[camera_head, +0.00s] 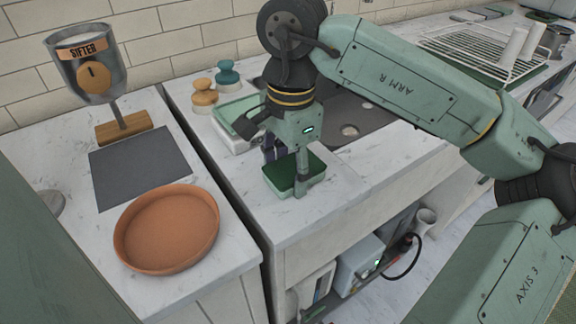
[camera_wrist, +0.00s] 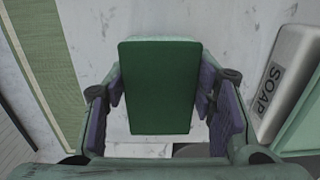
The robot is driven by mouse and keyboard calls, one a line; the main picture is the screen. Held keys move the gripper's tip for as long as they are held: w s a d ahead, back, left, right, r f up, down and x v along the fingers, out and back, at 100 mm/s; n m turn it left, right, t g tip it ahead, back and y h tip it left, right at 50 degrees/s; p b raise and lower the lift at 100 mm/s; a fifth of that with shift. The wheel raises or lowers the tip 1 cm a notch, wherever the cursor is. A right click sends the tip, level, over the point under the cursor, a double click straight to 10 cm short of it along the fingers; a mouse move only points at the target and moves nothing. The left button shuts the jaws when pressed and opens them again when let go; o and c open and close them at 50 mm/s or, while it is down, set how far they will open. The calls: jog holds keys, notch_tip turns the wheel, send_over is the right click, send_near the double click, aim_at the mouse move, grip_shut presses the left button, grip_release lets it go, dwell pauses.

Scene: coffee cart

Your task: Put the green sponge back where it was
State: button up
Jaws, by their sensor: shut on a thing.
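The green sponge (camera_head: 291,181) has a dark green top and a paler lower part. It is at the front of the right-hand marble counter, left of the sink. My gripper (camera_head: 286,167) points down over it, with one finger on each side. In the wrist view the sponge (camera_wrist: 160,85) sits lengthwise between the purple finger pads (camera_wrist: 162,102), which are shut on its sides. I cannot tell whether its underside touches the counter.
A terracotta dish (camera_head: 167,228) is on the left counter, across a gap. Bare marble surrounds the sponge.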

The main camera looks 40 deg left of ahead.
aim_at(290, 169)
jog(key=o, duration=1.5)
jog(key=shift+c, duration=0.2)
notch_tip(290, 169, up, 12)
jog(key=shift+w, duration=0.15)
jog(key=shift+d, duration=0.15)
